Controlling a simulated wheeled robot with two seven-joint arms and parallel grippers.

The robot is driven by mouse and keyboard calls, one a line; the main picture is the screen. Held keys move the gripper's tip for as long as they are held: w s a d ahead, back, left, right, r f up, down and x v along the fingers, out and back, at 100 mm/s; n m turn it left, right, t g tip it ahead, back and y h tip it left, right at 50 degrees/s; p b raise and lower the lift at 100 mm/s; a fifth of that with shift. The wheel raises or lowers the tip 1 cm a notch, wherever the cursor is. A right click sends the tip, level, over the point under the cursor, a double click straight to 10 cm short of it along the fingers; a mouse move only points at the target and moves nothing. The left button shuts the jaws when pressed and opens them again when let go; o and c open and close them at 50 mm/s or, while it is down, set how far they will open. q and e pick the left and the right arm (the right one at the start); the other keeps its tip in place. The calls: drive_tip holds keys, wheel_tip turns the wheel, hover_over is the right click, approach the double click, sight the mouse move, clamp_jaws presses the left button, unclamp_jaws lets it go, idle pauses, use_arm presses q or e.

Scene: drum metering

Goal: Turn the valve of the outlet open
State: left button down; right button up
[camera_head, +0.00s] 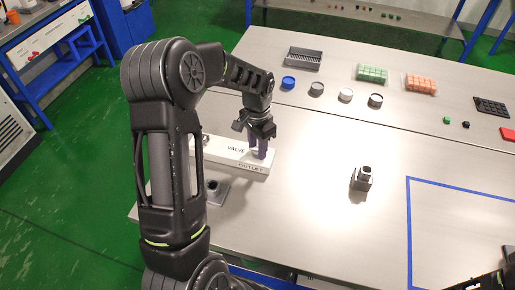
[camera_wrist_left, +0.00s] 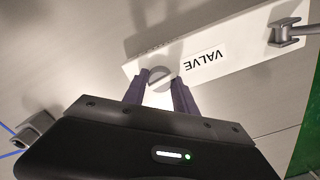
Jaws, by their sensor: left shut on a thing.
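A long white block (camera_head: 225,149) marked VALVE on top and OUTLET on its front edge lies at the table's left. It also shows in the left wrist view (camera_wrist_left: 240,52). A round grey valve knob (camera_wrist_left: 161,80) sits near the block's right end in the head view. My left gripper (camera_head: 259,152) points down over that end, its dark purple fingers shut on the knob, one on each side. The knob is mostly hidden in the head view. A dark part of my right arm shows at the lower right corner; its jaws cannot be made out.
A grey fitting (camera_wrist_left: 288,32) stands at the block's other end. A grey metal piece (camera_head: 362,179) stands to the right, near a blue taped outline (camera_head: 409,225). Several round cups, a dark tray (camera_head: 304,58) and green (camera_head: 371,74) and orange (camera_head: 420,84) block sets stand at the back.

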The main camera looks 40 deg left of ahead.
use_arm(q)
drive_tip(key=n+b, duration=0.1)
drive_tip(key=n, duration=0.2)
drive_tip(key=shift+b, duration=0.35)
drive_tip(key=n+b, duration=0.1)
drive_tip(key=n, duration=0.7)
drive_tip(key=shift+n+b, duration=0.3)
drive_tip(key=shift+b, duration=0.1)
drive_tip(key=n, duration=0.4)
drive_tip(key=shift+n, duration=0.3)
drive_tip(key=c, duration=1)
unclamp_jaws()
